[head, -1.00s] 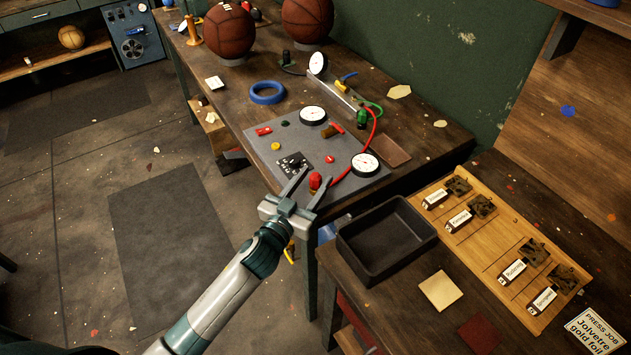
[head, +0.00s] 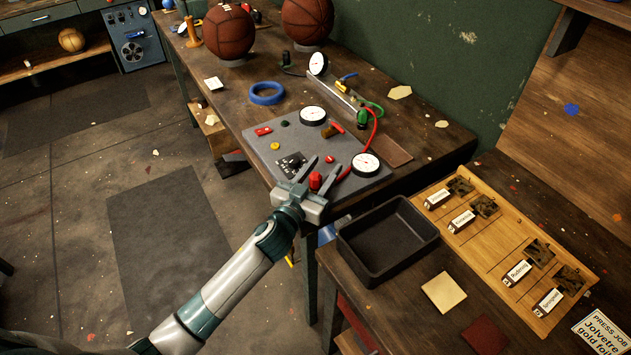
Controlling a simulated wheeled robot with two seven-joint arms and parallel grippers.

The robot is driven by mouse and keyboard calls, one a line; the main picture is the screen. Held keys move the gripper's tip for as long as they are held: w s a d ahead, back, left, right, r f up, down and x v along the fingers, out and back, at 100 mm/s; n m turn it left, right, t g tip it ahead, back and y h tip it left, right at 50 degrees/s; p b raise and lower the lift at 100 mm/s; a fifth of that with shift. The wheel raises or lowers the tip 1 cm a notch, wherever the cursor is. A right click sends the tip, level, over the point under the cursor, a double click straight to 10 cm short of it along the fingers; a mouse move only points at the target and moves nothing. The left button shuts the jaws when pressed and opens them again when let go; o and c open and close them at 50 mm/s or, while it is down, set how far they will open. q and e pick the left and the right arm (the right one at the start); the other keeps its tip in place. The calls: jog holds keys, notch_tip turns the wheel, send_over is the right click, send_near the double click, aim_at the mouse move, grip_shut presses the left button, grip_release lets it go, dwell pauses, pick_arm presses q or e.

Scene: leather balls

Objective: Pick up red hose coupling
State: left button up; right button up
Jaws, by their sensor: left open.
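The red hose coupling (head: 316,181) stands at the front edge of the grey panel (head: 262,155) on the workbench, at the end of a red hose (head: 371,135). My left gripper (head: 323,172) is open, with one finger to the left of the coupling and the other to its right. The coupling shows between the fingers. I cannot tell whether either finger touches it. The gripper's body hides the panel's front corner. My right gripper is not in view.
The panel carries gauges (head: 366,164), a black switch block (head: 291,165) and small coloured knobs. A black tray (head: 388,240) stands on the lower bench at right, beside a wooden tag board (head: 490,233). A blue ring (head: 266,93) and basketballs (head: 228,32) lie farther back.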

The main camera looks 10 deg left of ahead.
pick_arm(q)
jog(key=c, duration=1.1)
jog(key=shift+o, duration=0.2)
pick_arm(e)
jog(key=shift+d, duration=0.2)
